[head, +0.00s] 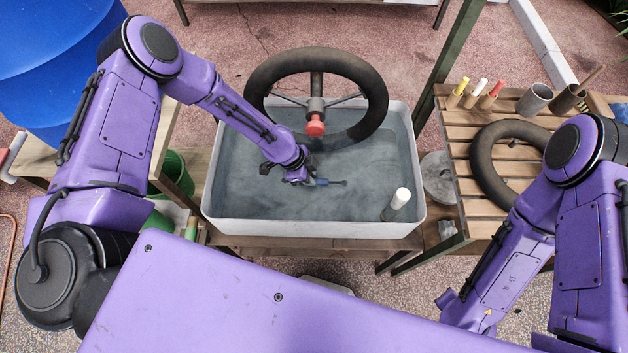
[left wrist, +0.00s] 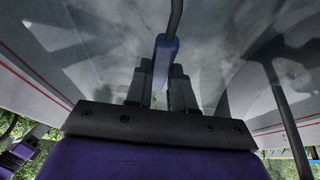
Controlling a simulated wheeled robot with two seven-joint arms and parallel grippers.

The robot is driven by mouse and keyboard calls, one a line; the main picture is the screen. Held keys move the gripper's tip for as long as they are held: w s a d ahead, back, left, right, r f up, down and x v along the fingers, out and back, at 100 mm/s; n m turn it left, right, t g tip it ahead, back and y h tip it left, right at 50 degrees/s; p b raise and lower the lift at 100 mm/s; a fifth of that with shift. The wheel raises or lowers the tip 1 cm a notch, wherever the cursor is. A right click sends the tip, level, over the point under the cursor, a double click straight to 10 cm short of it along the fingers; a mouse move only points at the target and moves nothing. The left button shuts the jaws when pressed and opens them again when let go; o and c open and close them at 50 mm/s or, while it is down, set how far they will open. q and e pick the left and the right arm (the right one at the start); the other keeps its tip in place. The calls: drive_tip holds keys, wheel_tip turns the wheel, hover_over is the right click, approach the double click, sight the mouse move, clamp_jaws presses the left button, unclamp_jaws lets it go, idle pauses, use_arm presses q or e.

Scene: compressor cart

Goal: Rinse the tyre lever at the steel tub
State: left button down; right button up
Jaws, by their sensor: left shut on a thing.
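The tyre lever has a blue handle (head: 321,182) and a thin dark shaft pointing right. My left gripper (head: 306,178) is shut on the handle, inside the outline of the steel tub (head: 320,227), a pale grey rectangular basin with cloudy grey water. The lever lies low over or at the water; I cannot tell whether it touches. In the left wrist view the blue handle (left wrist: 164,58) sits between the two dark fingers (left wrist: 160,88), with the shaft running up past the top edge.
A slatted bench (head: 455,137) at right holds a tyre (head: 484,165), pens and cups. A blue barrel (head: 60,60) stands at left.

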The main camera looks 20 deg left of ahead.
use_arm(q)
drive_tip(key=shift+r, duration=0.1)
wheel_tip(320, 180, up, 12)
drive_tip(key=p, duration=0.9)
drive_tip(key=shift+f, duration=0.25)
idle(1.6)
wheel_tip(320, 180, up, 4)
drive_tip(key=shift+p, duration=0.65)
idle(0.3)
